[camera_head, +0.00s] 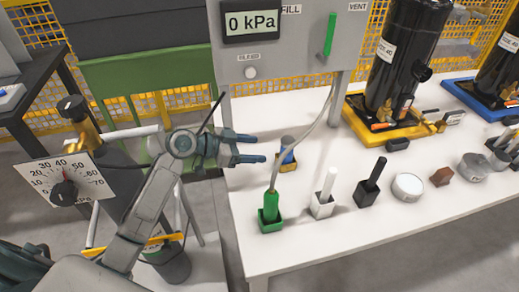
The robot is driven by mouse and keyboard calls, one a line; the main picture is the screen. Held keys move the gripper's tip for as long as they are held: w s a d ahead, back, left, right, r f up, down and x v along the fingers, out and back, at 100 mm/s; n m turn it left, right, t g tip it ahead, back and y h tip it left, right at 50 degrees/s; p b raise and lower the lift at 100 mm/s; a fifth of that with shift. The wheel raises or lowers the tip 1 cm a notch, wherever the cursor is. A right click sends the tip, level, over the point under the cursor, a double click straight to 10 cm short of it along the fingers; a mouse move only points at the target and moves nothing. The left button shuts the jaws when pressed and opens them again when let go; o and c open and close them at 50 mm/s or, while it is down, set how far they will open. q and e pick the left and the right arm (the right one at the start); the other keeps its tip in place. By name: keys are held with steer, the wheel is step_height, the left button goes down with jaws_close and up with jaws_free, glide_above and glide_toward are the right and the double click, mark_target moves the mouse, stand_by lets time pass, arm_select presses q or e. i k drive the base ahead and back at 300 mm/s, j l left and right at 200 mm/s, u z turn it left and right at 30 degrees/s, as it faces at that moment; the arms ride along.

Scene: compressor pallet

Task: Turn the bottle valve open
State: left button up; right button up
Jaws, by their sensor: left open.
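The bottle valve (71,108) has a black knob on a brass body, at the upper left. It sits at the top of a dark grey gas bottle (116,178), which my left arm partly hides. A white dial (62,180) marked 0 to 70 kPa, with a black pointer knob, is in front of the bottle just below the valve. My left gripper (252,149) is open and empty, to the right of the valve and apart from it. Its fingers point right, over the near left part of the white table. My right gripper is not in view.
The white table (330,240) holds a green-handled hose probe (270,209), several small blocks and cups, and a black compressor (400,55) on a yellow base. A grey panel (290,40) reads 0 kPa.

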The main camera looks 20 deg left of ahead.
mark_target(74, 106)
steer(key=k+l, duration=0.15)
steer(key=k, duration=0.35)
steer(key=k+l, duration=0.15)
steer(key=k, duration=0.3)
